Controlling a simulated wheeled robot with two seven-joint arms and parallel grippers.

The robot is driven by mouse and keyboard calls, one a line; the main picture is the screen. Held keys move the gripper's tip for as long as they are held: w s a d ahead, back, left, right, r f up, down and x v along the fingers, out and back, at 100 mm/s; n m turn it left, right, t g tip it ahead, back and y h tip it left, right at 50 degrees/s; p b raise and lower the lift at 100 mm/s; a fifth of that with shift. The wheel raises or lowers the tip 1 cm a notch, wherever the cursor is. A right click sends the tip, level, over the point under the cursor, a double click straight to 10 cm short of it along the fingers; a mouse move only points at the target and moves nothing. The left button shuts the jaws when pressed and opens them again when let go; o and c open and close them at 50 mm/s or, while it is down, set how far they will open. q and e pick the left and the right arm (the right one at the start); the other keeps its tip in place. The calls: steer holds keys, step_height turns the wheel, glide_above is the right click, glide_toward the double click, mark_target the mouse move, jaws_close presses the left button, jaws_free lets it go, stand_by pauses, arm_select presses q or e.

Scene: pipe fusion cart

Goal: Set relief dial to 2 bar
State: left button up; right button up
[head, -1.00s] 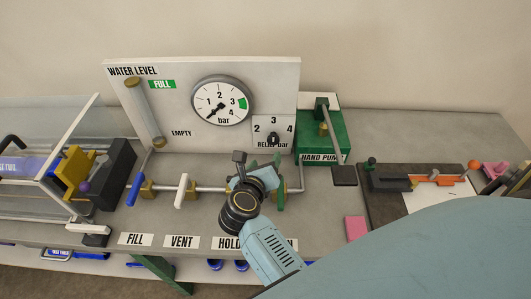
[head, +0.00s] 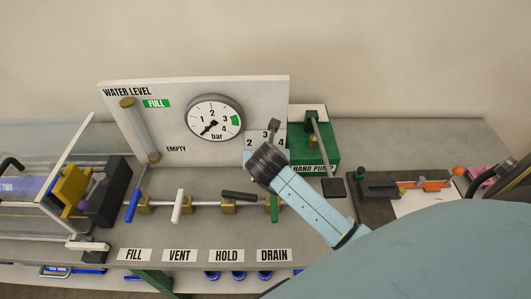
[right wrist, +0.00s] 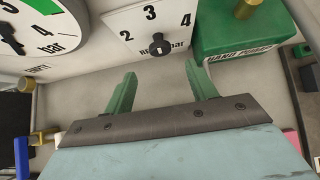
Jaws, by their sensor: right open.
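The relief dial is a dark round knob (right wrist: 159,47) on a white plate (head: 264,138) marked 2, 3 and 4. In the head view my right wrist hides the knob. In the right wrist view the knob bears a small pale mark; I cannot tell for sure which number it points to. My right gripper (right wrist: 161,73) is open, its two green fingers apart and empty. It faces the plate, with the knob roughly between and beyond the fingertips, not visibly touched. My left gripper is not in view.
A pressure gauge (head: 214,118) on the white panel has its needle near the low end. The green hand pump (head: 318,150) stands right of the dial. Valve levers, including a blue one (head: 132,205) and a white one (head: 177,206), line the pipe below.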

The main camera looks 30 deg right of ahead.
steer(key=x, duration=0.9)
steer(key=c, duration=1)
